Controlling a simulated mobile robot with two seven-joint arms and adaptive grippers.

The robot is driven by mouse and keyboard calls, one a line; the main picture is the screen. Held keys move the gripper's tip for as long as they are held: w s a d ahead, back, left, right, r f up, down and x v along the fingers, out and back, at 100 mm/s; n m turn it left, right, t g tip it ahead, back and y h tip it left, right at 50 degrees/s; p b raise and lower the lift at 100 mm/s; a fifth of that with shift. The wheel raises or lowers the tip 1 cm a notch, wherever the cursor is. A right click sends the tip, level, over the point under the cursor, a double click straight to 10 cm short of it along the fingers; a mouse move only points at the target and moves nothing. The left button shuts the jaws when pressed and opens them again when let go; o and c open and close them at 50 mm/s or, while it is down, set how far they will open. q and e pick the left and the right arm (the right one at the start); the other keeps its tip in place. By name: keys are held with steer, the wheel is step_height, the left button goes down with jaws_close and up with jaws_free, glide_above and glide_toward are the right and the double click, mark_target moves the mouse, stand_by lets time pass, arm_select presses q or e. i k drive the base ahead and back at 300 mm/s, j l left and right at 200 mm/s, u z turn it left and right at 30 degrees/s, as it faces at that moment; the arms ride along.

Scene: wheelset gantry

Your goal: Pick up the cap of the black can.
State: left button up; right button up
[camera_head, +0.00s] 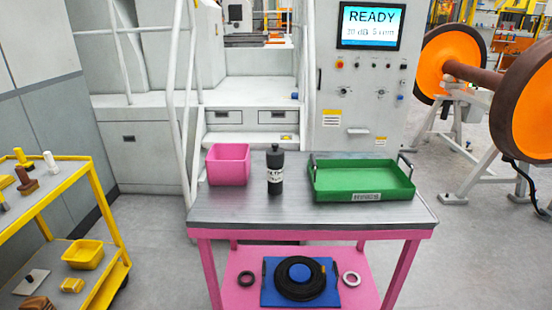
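The black can (275,176) stands upright on the grey top of the pink table, between a pink bin and a green tray. It is dark and narrow with a pale label around its middle. Its black cap (275,148) sits on top of the can as a small dark knob. Neither of my grippers shows in the head view.
The pink bin (228,165) is close at the can's left. The green tray (362,195) with raised handles is at its right. The front of the tabletop (290,216) is clear. A yellow cart (82,165) stands at the left; stair railings (170,110) rise behind.

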mark_target(275, 155)
steer(key=i+j+z, duration=0.15)
steer(key=j, duration=0.35)
steer(key=i+j+z, duration=0.15)
steer(key=j, duration=0.4)
steer(key=i+j+z, duration=0.15)
steer(key=j, duration=0.35)
steer(key=i+j+z, duration=0.15)
steer(key=j, duration=0.45)
steer(key=k+l, duration=0.05)
